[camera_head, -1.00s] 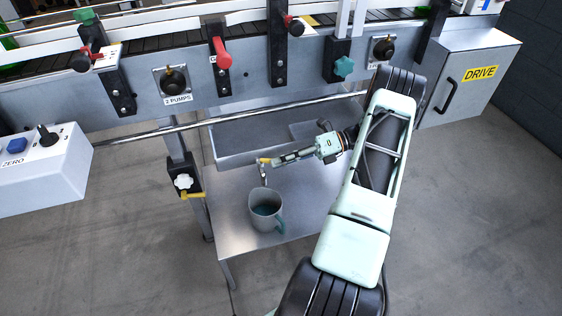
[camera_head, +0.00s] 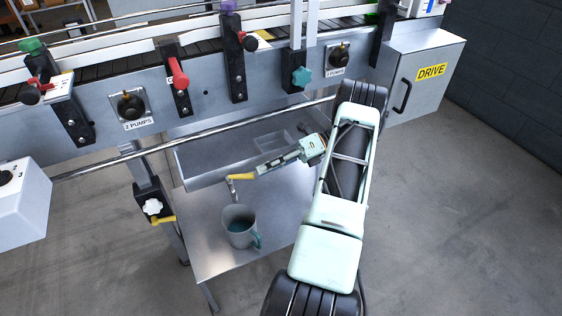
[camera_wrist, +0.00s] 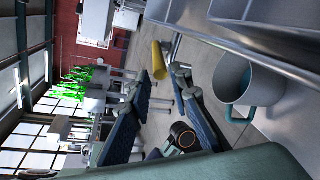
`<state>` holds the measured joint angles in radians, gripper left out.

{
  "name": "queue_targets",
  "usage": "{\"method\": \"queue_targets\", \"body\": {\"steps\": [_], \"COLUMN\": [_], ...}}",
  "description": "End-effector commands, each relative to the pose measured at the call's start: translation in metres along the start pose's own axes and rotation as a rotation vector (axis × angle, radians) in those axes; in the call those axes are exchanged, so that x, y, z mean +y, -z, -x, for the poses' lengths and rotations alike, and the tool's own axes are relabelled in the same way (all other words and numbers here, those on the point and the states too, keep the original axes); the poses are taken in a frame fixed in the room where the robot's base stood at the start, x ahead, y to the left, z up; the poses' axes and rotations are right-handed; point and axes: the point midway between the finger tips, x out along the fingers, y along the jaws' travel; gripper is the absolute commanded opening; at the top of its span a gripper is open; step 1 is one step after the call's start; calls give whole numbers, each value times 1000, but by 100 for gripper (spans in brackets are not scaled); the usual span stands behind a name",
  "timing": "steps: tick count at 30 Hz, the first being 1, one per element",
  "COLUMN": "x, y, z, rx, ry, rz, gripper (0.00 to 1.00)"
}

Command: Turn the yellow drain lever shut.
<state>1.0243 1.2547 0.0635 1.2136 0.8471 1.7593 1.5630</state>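The yellow drain lever (camera_head: 241,177) sits on the drain spout above the mug, below the front left part of the metal trough. It points right, toward my gripper (camera_head: 258,172). In the wrist view the lever (camera_wrist: 159,60) appears as a yellow cylinder just beyond and between the two spread fingertips of my gripper (camera_wrist: 160,84). The fingers are apart and not closed on it. I cannot tell whether a fingertip touches it. A grey mug (camera_head: 239,226) with a teal handle and dark teal inside stands under the spout; it also shows in the wrist view (camera_wrist: 248,84).
The mug stands on a metal shelf (camera_head: 205,262). Another yellow lever (camera_head: 164,219) with a white knob is on the stand leg at left.

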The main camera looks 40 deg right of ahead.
Motion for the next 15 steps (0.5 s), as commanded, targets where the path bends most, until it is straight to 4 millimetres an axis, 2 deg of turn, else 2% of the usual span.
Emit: {"method": "queue_targets", "body": {"steps": [3, 7, 15], "x": [-1, -1, 0], "y": [0, 0, 0], "z": [25, 45, 65], "rx": [-2, -1, -1], "ry": [2, 2, 0], "rz": [1, 0, -1], "gripper": [19, 19, 19]}}
